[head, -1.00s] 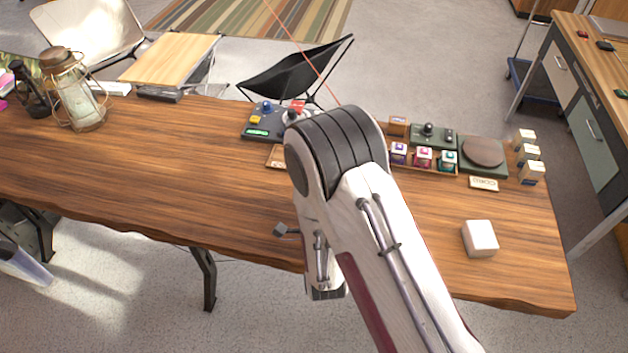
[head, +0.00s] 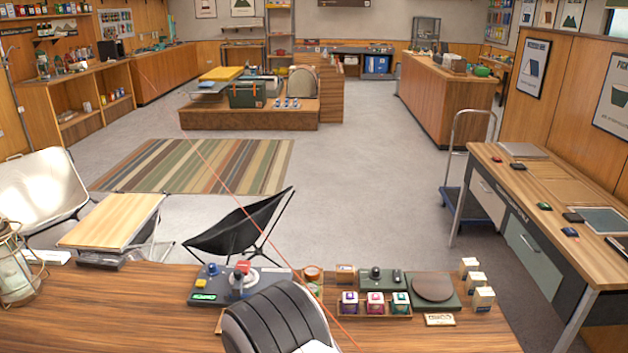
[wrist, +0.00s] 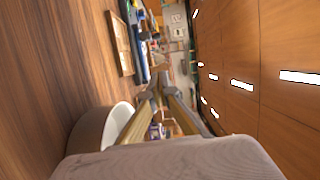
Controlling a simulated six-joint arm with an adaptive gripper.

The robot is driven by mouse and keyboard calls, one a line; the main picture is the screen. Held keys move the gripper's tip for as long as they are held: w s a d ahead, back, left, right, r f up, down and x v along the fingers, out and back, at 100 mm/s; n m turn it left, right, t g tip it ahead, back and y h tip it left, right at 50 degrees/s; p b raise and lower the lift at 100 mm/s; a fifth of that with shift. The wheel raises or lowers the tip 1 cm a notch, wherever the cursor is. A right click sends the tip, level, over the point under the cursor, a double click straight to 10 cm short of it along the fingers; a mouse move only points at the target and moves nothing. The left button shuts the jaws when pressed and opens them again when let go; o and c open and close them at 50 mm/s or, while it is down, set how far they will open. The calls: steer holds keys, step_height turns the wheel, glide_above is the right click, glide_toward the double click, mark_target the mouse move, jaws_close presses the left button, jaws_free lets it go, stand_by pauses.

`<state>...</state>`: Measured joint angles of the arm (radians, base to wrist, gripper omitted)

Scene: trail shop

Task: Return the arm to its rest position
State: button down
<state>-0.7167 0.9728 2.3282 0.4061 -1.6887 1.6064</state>
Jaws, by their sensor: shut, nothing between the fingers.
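My gripper (wrist: 157,92) shows in the wrist view, its two fingers brought together at the tips with nothing between them. It seems to be over or near the wooden table, whose surface fills the left of that view. In the head view only a dark rounded joint of my arm (head: 278,322) shows at the bottom edge, in front of the control box. The gripper itself is outside the head view.
The wooden table (head: 120,310) carries a control box (head: 215,284), a tray of small coloured boxes (head: 375,312), a round brown pad (head: 433,288) and a lantern (head: 14,272). In the wrist view, a brown-and-white rounded thing (wrist: 90,130) sits close beside the fingers.

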steer(key=w+d+r+n+g+h, duration=0.2)
steer(key=w+d+r+g, duration=0.15)
steer(key=d+r, duration=0.35)
steer(key=s+d+r+n+g, duration=0.3)
steer(key=s+d+r+n, duration=0.15)
steer(key=d+r, duration=0.35)
steer(key=s+d+r+n+g+h, duration=0.1)
steer(key=s+d+r+n, duration=0.1)
steer(key=s+d, duration=0.3)
steer(key=s+d+r+n+g+h, duration=0.1)
steer(key=s+d, duration=0.4)
steer(key=s, duration=0.8)
steer(key=s+d+r+n+g+h, duration=0.1)
steer(key=s+d+r+n+g, duration=0.1)
steer(key=s, duration=0.7)
steer(key=shift+d+r+n+g, duration=0.35)
steer(key=shift+d+r+n, duration=0.3)
steer(key=shift+d+n, duration=0.7)
steer(key=shift+d, duration=0.15)
stand_by(0.9)
